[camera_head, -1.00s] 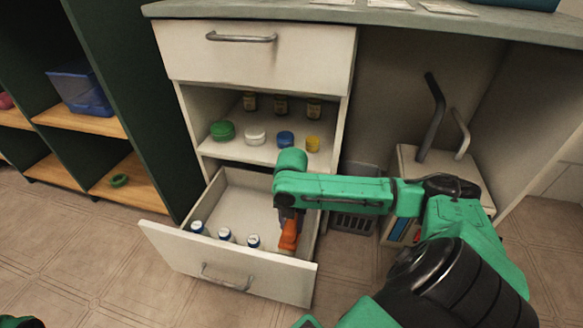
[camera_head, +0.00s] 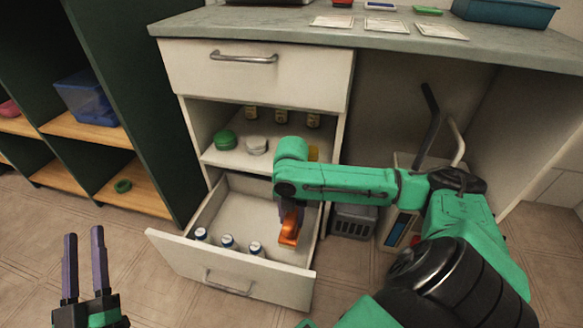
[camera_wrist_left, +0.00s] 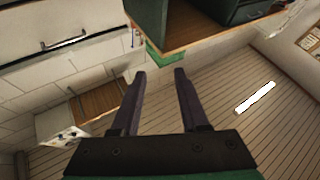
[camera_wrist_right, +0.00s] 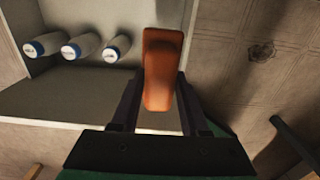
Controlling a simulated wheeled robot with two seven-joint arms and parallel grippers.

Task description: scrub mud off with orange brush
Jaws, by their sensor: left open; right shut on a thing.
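The orange brush (camera_head: 290,229) is held in my right gripper (camera_head: 291,209), over the right side of the open drawer. In the right wrist view the brush (camera_wrist_right: 162,68) sits between both fingers and reaches beyond their tips. I cannot make out its bristles. My left gripper (camera_head: 84,238) is open and empty at the lower left, over the floor; the left wrist view shows nothing between its fingers (camera_wrist_left: 160,74). A small dark blotch (camera_wrist_right: 262,52) shows on the tiled surface in the right wrist view; I cannot tell whether it is mud.
The open drawer (camera_head: 225,265) holds several white bottles (camera_head: 228,242) near its front. Seed packets (camera_head: 332,21) and a teal tray (camera_head: 507,12) lie on the counter. A grey basket (camera_head: 353,222) is right of the drawer.

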